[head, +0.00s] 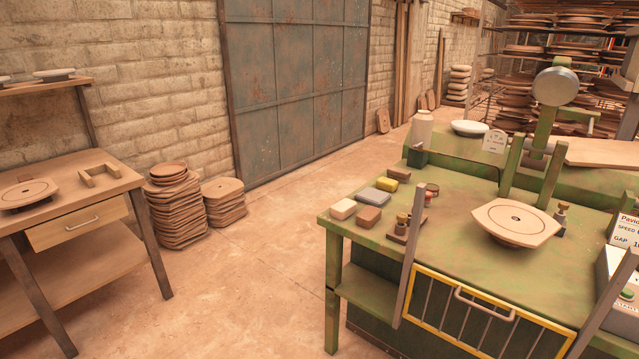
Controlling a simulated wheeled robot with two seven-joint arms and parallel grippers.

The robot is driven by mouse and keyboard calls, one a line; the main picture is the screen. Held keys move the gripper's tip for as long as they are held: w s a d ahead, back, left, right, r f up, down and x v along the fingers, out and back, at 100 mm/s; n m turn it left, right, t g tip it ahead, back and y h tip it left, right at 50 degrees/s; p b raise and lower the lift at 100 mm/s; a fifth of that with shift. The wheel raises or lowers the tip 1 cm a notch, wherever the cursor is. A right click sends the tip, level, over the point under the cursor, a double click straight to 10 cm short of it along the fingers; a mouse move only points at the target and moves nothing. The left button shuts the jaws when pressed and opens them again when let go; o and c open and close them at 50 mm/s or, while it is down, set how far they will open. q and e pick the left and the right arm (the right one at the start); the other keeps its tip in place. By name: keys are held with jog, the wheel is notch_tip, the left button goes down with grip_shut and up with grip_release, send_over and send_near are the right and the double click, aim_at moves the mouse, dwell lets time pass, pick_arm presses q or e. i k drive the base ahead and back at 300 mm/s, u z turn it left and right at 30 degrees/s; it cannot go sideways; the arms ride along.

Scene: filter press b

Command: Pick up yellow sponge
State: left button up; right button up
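A yellow sponge (386,184) lies on the green table (452,240), near its far left edge. It is a small block, with a grey block (374,196) just in front of it. A cream block with a yellowish side (343,209) lies at the table's left edge, and a brown block (368,217) lies beside it. Another brownish block (399,173) lies behind the yellow one. Neither of my grippers is in view.
Small knobbed fittings (403,225) stand near the blocks. A wooden workbench (85,200) stands left; open floor lies between.

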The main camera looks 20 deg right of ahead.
aim_at(389, 185)
jog(key=u, duration=0.1)
jog(key=i, duration=5.2)
jog(key=z, duration=4.8)
jog(key=i, duration=1)
